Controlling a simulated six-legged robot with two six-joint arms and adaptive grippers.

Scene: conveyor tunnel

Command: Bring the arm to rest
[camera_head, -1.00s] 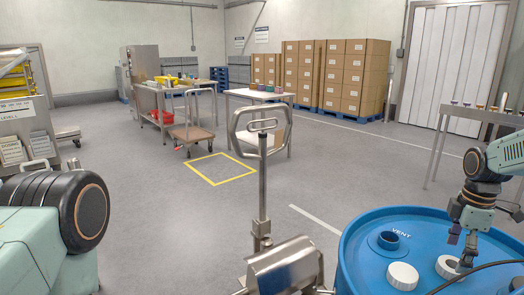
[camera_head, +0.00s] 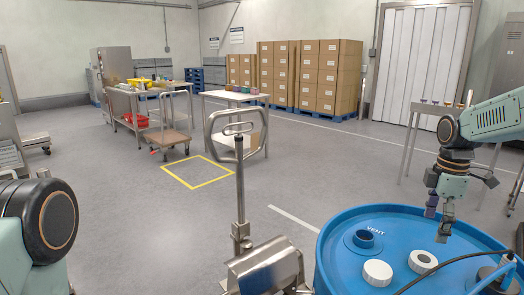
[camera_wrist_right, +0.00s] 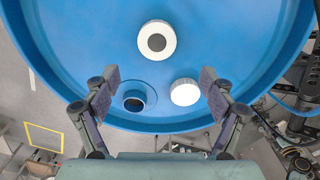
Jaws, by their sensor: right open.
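My right gripper (camera_head: 438,218) is above the blue drum (camera_head: 335,262) at the right of the head view. In the right wrist view the right gripper (camera_wrist_right: 155,90) shows its two fingers wide apart, with nothing between them but the drum top below. The drum top bears a white cap (camera_head: 377,272), a white ring-shaped cap (camera_head: 422,261) with a dark centre, and an open vent port (camera_head: 365,238) marked VENT. My left gripper is outside the views.
A steel hand truck or lift handle (camera_head: 238,190) stands left of the drum. A cart (camera_head: 168,138), tables and stacked cartons (camera_head: 330,75) are further back. A yellow floor square (camera_head: 197,172) is empty. A dark cable (camera_head: 440,266) crosses the drum top.

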